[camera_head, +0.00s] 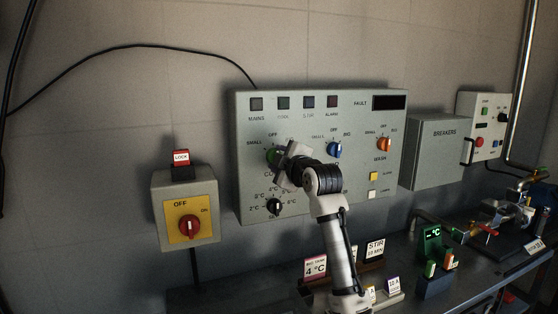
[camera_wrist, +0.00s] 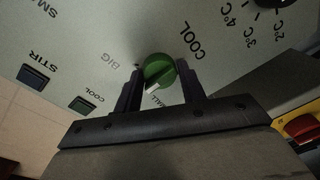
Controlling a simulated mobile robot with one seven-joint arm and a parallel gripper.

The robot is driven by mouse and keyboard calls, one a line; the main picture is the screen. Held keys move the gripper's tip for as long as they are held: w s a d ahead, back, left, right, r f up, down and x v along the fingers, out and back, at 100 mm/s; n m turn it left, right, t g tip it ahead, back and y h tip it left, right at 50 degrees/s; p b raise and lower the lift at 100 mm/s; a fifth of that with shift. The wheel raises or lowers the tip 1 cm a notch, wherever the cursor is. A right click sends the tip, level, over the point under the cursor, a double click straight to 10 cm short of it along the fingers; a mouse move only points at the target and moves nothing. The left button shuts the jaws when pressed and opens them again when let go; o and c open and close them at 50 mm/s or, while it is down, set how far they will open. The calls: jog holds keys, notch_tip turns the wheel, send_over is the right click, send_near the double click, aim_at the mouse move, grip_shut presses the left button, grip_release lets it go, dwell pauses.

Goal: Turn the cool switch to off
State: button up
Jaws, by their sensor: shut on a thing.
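The cool switch is a green knob (camera_head: 272,156) at the left of the grey control panel (camera_head: 350,107), largely hidden by my gripper (camera_head: 281,158) in the head view. In the wrist view, the green knob (camera_wrist: 157,69) sits between the two dark fingers of my gripper (camera_wrist: 160,84), which is shut on it. The knob's white mark faces down, towards the partly hidden SMALL label. BIG and COOL labels show around the knob; the OFF label is hidden in the wrist view but shows above the knob in the head view.
A blue knob (camera_head: 334,149) and an orange knob (camera_head: 384,144) are to the right on the panel. A black temperature dial (camera_head: 274,207) is below. A red-and-yellow isolator (camera_head: 190,227) is at left. A bench with signs and fittings stands below.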

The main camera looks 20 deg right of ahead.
jog(key=o, duration=0.9)
jog(key=shift+d+r, duration=0.1)
jog(key=shift+o, duration=0.2)
jog(key=shift+s, duration=0.1)
jog(key=s+d+b, duration=0.1)
jog(key=s+b, duration=0.2)
jog(key=s, duration=1)
jog(key=shift+s+r+b, duration=0.3)
jog(key=shift+r, duration=0.1)
